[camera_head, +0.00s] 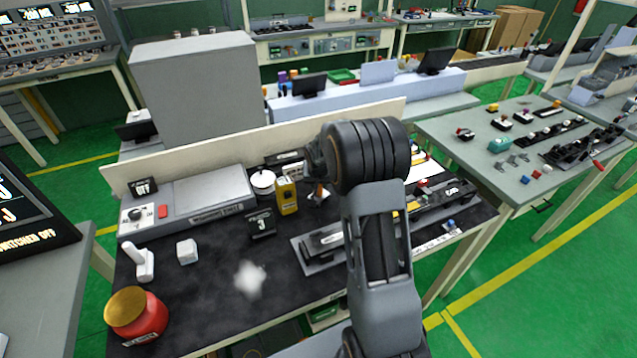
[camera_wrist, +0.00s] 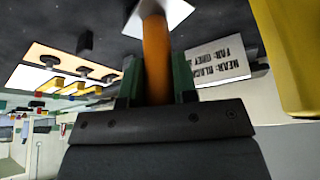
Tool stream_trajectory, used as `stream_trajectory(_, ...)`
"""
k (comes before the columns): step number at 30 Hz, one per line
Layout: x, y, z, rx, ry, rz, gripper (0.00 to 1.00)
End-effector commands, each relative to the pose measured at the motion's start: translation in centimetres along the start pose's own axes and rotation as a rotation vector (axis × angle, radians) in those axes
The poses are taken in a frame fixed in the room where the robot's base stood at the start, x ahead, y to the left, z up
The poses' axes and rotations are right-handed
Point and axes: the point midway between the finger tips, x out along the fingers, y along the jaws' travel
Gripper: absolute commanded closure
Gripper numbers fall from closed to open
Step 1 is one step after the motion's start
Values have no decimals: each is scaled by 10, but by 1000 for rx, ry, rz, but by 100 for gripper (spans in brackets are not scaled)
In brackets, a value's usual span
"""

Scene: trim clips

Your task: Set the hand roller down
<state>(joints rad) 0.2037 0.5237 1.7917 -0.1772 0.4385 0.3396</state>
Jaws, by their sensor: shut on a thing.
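In the wrist view my gripper (camera_wrist: 155,92) is shut on the orange handle of the hand roller (camera_wrist: 155,48). The handle stands between the two dark green-edged fingers and points away from the wrist. A white square piece (camera_wrist: 172,14) shows at the handle's far end; I cannot tell whether it belongs to the roller or lies beneath it. The dark mat (camera_wrist: 70,18) shows around it, and I cannot tell whether the roller touches it. In the head view my arm hides most of the gripper and roller, above the dark-topped bench (camera_head: 200,290).
A yellow bottle (camera_head: 286,196) stands close by, also in the wrist view (camera_wrist: 292,60). A printed card (camera_wrist: 220,66) and a board with yellow clips (camera_wrist: 60,78) lie near. A long black fixture (camera_head: 325,240), white block (camera_head: 187,251) and red jar (camera_head: 138,318) are on the bench. The front-left mat has free room.

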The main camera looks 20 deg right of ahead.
Motion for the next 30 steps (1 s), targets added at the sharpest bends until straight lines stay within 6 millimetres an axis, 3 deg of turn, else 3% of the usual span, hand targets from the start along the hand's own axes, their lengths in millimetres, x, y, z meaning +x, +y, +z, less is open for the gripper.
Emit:
stream_trajectory(9, 10, 0, 8, 0, -14, 1, 100)
stream_trajectory(10, 11, 0, 9, 0, -17, 2, 71)
stream_trajectory(17, 12, 0, 10, -1, -19, 2, 49)
stream_trajectory(25, 10, 0, 9, -1, -19, 3, 48)
stream_trajectory(30, -3, 0, 3, -1, -18, 3, 48)
